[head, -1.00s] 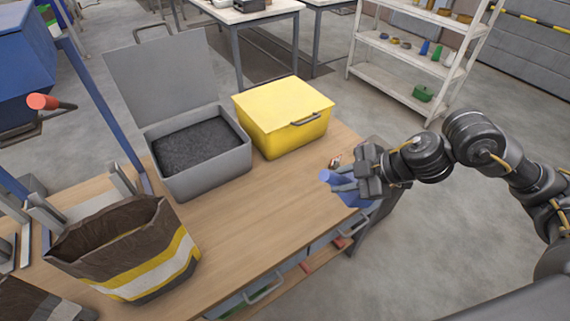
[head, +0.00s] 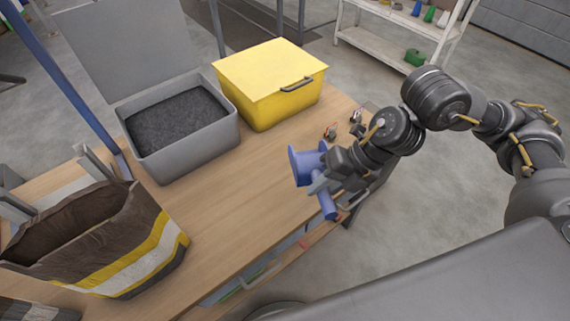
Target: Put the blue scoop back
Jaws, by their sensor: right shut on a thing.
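The blue scoop (head: 304,165) is in my right gripper (head: 322,183), above the right part of the wooden workbench (head: 250,200). The gripper is shut on it, and the scoop's round end faces left while another blue part points down toward the bench's front edge. The fingers hide part of the scoop, and I cannot tell whether it touches the bench. My left gripper is not in view.
An open grey bin (head: 185,150) of dark pellets and a closed yellow bin (head: 270,85) stand at the back of the bench. A striped bag (head: 120,265) stands at the left. Small items (head: 331,131) lie near the right end. The bench's middle is clear.

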